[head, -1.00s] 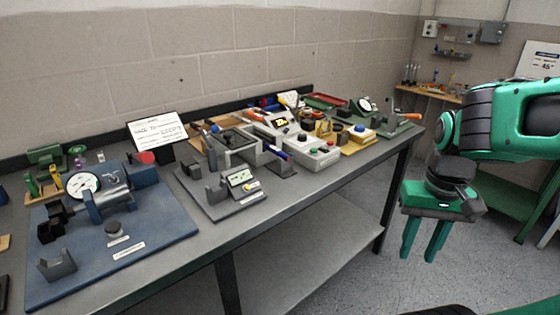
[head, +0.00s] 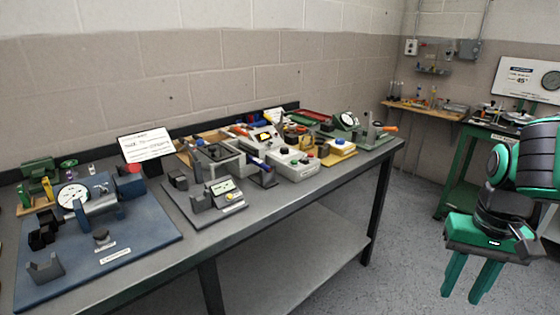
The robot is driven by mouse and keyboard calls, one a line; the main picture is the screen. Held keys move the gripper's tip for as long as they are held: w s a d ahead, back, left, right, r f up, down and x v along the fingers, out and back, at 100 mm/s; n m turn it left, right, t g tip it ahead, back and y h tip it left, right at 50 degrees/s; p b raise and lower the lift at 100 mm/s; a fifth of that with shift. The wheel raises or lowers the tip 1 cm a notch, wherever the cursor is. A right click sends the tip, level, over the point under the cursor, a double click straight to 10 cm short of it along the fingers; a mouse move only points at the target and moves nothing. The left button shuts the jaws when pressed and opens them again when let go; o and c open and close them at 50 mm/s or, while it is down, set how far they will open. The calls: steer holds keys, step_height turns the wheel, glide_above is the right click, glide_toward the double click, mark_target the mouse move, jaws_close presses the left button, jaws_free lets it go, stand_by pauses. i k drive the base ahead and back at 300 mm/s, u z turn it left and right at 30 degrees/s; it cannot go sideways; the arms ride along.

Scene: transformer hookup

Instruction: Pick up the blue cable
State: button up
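I cannot make out a blue cable for certain. A small blue piece (head: 258,163) sits on a dark stand near the middle of the bench; it is too small to tell what it is. My gripper (head: 461,297) hangs at the lower right, pointing down over the floor, to the right of the bench and apart from it. Its two green fingers are spread with nothing between them, so it is open and empty.
The long grey bench (head: 290,228) holds a blue plate (head: 150,243) with a gauge, a grey box (head: 222,158), a white control box (head: 296,168) and a sign (head: 147,146). A wooden shelf (head: 428,110) and green-framed table (head: 462,155) stand behind. Floor right of the bench is clear.

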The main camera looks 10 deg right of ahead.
mark_target(256, 161)
steer(key=z, duration=0.1)
steer(key=i, duration=1)
